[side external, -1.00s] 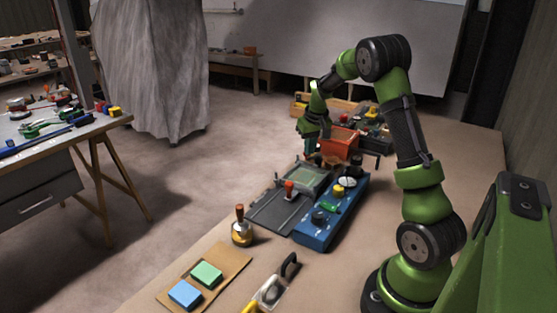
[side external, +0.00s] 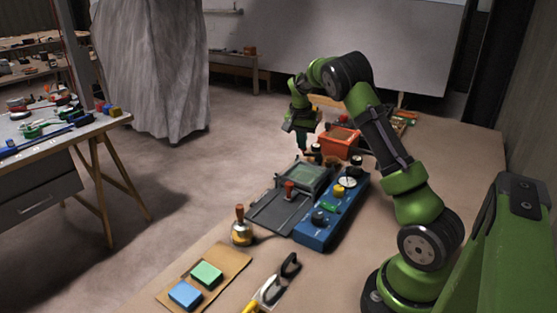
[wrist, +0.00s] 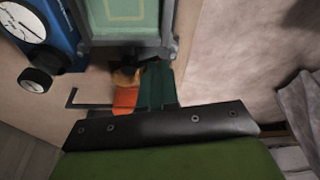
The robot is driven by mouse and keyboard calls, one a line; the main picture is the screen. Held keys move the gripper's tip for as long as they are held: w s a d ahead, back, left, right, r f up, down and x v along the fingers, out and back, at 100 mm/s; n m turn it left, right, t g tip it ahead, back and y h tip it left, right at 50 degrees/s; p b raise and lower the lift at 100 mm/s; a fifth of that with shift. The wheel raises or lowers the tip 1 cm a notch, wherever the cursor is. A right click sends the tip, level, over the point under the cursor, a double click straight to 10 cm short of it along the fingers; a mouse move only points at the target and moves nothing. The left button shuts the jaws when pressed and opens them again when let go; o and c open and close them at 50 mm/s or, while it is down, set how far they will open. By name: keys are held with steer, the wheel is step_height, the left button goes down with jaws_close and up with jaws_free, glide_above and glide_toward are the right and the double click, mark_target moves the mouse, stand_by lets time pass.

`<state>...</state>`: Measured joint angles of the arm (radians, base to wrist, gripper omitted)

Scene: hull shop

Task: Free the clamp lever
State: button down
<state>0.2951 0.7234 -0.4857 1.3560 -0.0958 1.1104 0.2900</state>
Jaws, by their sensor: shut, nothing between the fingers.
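A grey fixture (side external: 268,212) lies on the bench, with a framed pale green plate at its far end. An upright red-handled lever (side external: 289,190) stands on it; I cannot tell for sure that this is the clamp lever. My gripper (side external: 302,148) is above the bench just beyond the fixture's far end, shut and empty. In the wrist view its dark green fingers (wrist: 158,84) are together near the frame's edge (wrist: 128,46). An orange piece with a dark and yellow top (wrist: 125,98) shows beside them; contact is unclear. The red-handled lever is not visible there.
A blue panel (side external: 318,234) with knobs and a dial stands right of the fixture. An orange bin (side external: 342,139) is behind it.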

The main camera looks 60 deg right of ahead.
steer(key=shift+w+d+f, duration=0.15)
steer(key=shift+w+d, duration=0.05)
steer(key=shift+d, duration=0.05)
stand_by(0.5)
stand_by(0.4)
steer(key=s+a+r, duration=0.1)
steer(key=a+r, duration=0.4)
steer(key=r, duration=0.6)
steer(key=shift+s+a+r, duration=0.2)
steer(key=shift+s+a, duration=0.1)
steer(key=shift+a, duration=0.1)
